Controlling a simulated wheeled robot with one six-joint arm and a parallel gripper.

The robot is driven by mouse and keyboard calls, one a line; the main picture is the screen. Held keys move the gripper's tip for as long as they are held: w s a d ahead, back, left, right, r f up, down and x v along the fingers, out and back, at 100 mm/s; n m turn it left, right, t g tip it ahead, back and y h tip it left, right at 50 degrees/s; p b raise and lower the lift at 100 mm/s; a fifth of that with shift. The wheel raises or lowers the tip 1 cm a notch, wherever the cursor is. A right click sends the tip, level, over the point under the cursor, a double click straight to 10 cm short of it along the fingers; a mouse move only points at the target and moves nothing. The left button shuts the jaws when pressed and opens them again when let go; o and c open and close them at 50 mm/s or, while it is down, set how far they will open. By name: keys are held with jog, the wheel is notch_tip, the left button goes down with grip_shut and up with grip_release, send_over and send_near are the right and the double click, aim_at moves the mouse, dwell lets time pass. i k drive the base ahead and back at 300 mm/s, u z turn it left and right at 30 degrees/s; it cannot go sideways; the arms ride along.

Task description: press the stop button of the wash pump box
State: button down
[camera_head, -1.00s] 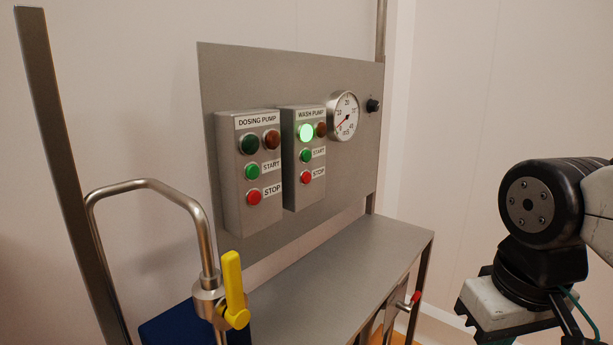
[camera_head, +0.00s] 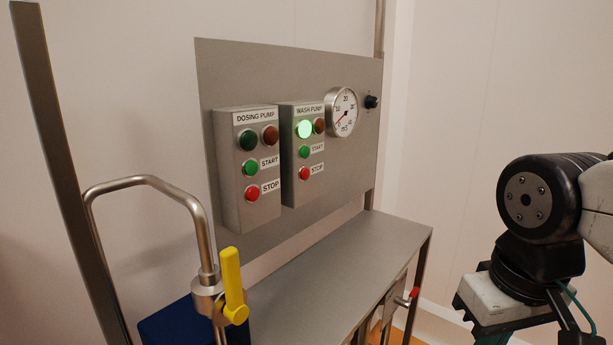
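The wash pump box (camera_head: 300,187) is a grey box on the upright steel panel, right of the dosing pump box. Its red stop button (camera_head: 304,173) sits below the green start button (camera_head: 304,152). Its green lamp (camera_head: 304,129) is lit, and the brown-red lamp (camera_head: 319,126) beside it is dark. Nothing covers the stop button. My arm shows at the right edge, well apart from the box. The fingers of my gripper are out of the picture.
The dosing pump box (camera_head: 229,208) has its own red stop button (camera_head: 252,193). A round gauge (camera_head: 342,111) and a black knob (camera_head: 371,102) are to the right. A bent pipe with a yellow valve handle (camera_head: 232,280) stands in front at left. The steel shelf (camera_head: 335,258) is bare.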

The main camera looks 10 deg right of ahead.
aim_at(305, 172)
jog(key=z, duration=0.55)
jog(key=k, duration=0.65)
jog(key=z, duration=0.95)
jog(key=i, duration=1.1)
jog(key=u, duration=0.85)
jog(key=i, duration=0.35)
jog(key=u, duration=0.4)
